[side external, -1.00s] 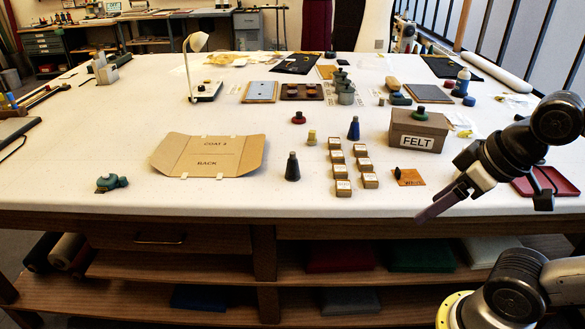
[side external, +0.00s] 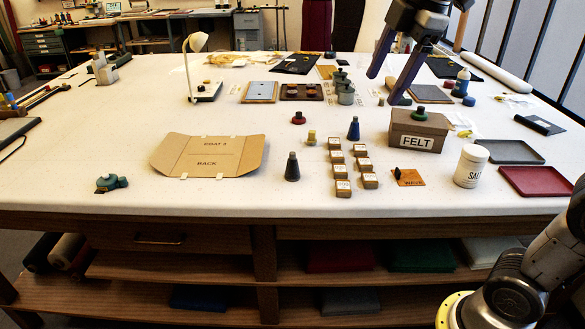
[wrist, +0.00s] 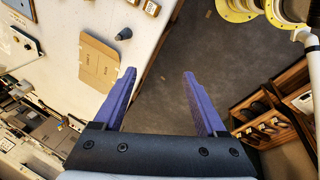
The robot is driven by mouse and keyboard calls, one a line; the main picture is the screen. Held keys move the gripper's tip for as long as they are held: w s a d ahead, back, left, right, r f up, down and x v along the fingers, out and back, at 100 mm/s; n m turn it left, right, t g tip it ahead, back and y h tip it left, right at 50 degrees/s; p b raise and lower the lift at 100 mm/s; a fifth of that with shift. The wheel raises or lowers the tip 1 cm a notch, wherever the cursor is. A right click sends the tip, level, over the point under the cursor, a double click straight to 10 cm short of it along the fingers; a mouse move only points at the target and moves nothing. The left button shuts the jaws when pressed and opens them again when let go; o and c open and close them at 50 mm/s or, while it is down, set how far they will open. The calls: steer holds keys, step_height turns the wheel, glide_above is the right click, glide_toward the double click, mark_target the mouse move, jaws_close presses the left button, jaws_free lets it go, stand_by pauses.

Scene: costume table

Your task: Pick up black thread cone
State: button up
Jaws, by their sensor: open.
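The black thread cone (side external: 292,167) stands upright on the white table, just right of the flat cardboard folder marked COAT 2 BACK (side external: 210,156). It also shows in the wrist view (wrist: 124,34) as a small dark cone near the table edge, ahead of my fingers. My gripper (side external: 384,88) is open and empty, raised above the back right part of the table, well to the right of and behind the cone. In the wrist view my gripper (wrist: 160,75) has its two purple fingers wide apart with only floor between them.
A blue cone (side external: 354,129) and a yellow spool (side external: 311,138) stand right of the black cone. Several small labelled boxes (side external: 343,188) stand close to its right. The FELT box (side external: 420,129), a white salt jar (side external: 470,166) and a red tray (side external: 538,181) are farther right. The table in front is clear.

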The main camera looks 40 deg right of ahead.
steer(key=w+n+g, duration=0.1)
steer(key=w+n, duration=0.2)
steer(key=w, duration=0.7)
steer(key=n+g, duration=0.2)
steer(key=g, duration=0.1)
glide_above(292, 153)
step_height(292, 153, down, 14)
steer(key=f, duration=0.8)
steer(key=shift+a+f, duration=0.15)
steer(key=shift+a, duration=0.1)
steer(key=shift+d+f, duration=0.15)
steer(key=shift+f, duration=1.25)
steer(key=shift+d+f, duration=0.15)
steer(key=shift+f, duration=1.2)
jaws_close()
